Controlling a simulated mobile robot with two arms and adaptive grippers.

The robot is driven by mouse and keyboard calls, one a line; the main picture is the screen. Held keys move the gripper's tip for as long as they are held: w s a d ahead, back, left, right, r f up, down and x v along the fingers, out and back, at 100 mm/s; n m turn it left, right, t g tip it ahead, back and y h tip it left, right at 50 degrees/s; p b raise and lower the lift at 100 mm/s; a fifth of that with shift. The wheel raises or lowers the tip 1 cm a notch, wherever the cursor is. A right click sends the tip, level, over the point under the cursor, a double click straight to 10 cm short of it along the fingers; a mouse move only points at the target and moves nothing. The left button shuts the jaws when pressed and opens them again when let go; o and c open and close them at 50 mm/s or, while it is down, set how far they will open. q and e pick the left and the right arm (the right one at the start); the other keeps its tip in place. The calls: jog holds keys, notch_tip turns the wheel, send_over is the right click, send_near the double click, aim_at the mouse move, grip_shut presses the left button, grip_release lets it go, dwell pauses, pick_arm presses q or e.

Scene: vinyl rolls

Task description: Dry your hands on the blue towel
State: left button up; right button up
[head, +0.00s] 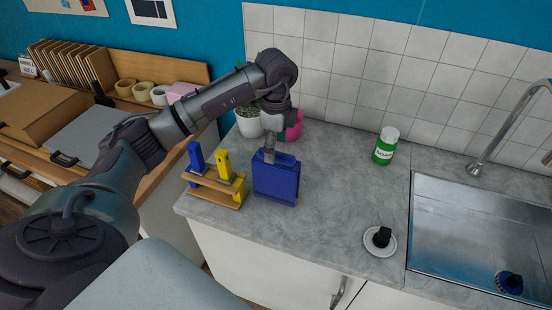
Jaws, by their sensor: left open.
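A dark blue, folded-looking block (276,184), which seems to be the blue towel, stands upright on the grey counter near its front edge. My left gripper (269,157) points down at its top edge, with the arm reaching in from the left. The fingertips are small and overlap the top of the blue block, so I cannot tell whether they touch it. The left gripper is open. My right gripper is not in view.
A wooden rack (214,188) with blue and yellow items stands just left of the towel. A potted plant (249,124) and a pink pot (293,128) are behind. A green-and-white container (385,146), a small dish (372,246) and the sink (475,240) lie right. The middle counter is clear.

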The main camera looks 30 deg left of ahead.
aim_at(276, 165)
pick_arm(q)
notch_tip(276, 165, down, 7)
jog(key=shift+f+p, duration=0.1)
jog(key=shift+p, duration=0.75)
jog(key=shift+c, duration=0.3)
jog(key=c, duration=1.2)
jog(key=shift+c, duration=0.2)
jog(key=o, duration=1.3)
